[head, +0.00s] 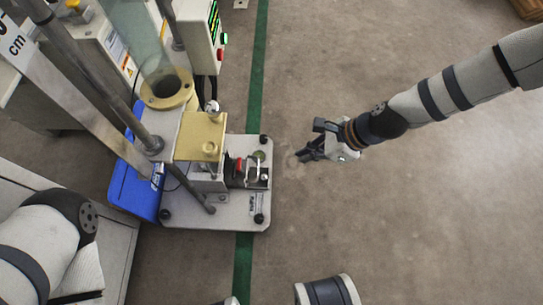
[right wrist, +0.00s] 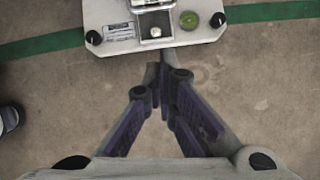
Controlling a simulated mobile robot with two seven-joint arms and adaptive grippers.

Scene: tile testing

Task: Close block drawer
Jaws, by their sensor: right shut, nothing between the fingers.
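The tester stands left of centre in the head view, with a brass-coloured block (head: 201,137) on top. What looks like the block drawer (head: 248,173), a dark and silver part, juts right from under that block over the grey base plate (head: 225,217). How far it is out I cannot tell. Its metal end (right wrist: 152,22) shows at the top of the right wrist view. My right gripper (head: 300,156) is shut and empty, right of the plate and apart from the drawer; its fingertips (right wrist: 166,72) point towards the plate's edge. My left gripper is not in view.
A clear tube (head: 139,35) and slanting metal rods rise around the tester. A control box (head: 205,30) with green and red buttons stands behind. A blue panel (head: 133,178) lies left of the plate. A green floor stripe (head: 258,70) passes under it. The floor to the right is clear.

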